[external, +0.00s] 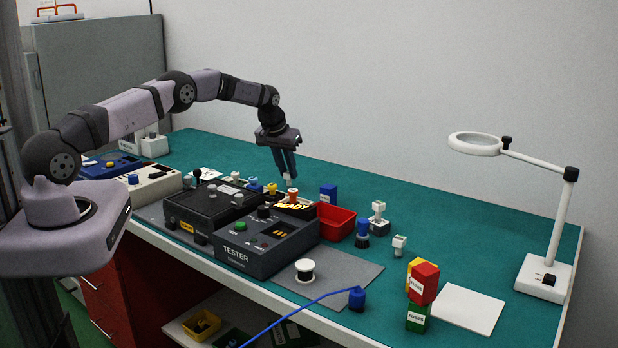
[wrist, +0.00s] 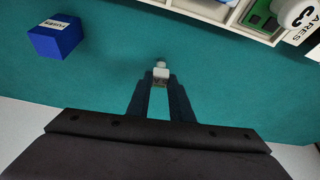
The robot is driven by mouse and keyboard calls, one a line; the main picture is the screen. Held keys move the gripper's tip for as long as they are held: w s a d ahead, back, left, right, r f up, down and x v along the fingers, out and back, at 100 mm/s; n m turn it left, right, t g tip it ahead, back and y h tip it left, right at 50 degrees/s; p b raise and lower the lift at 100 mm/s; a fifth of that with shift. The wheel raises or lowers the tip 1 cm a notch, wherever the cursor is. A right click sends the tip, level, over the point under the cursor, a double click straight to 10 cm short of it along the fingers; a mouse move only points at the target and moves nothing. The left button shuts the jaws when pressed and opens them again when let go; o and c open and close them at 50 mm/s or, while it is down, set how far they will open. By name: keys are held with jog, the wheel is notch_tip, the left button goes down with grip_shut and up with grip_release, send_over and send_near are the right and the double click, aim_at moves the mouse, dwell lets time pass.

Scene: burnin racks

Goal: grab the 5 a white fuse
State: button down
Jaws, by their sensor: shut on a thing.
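My gripper (wrist: 160,84) is shut on a small white fuse (wrist: 160,70), held at the fingertips in the wrist view. The fuse has a pale body with a narrower end pointing away from the palm; its rating cannot be read. In the external view my gripper (external: 289,176) points down behind the tester, and a small pale bit of the fuse (external: 288,182) shows at its tips. Green bench top shows around the fuse in the wrist view. I cannot tell its exact height above the bench.
A black tester (external: 262,255) and a red bin (external: 337,221) stand in front of my gripper. A blue fuse box (external: 328,193) is to the right, also in the wrist view (wrist: 55,36). A white-walled tray (wrist: 225,14) is near.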

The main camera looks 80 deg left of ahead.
aim_at(288, 173)
notch_tip(288, 173, up, 9)
jog(key=b, duration=0.1)
jog(key=shift+b, duration=0.4)
jog(key=shift+d, duration=0.1)
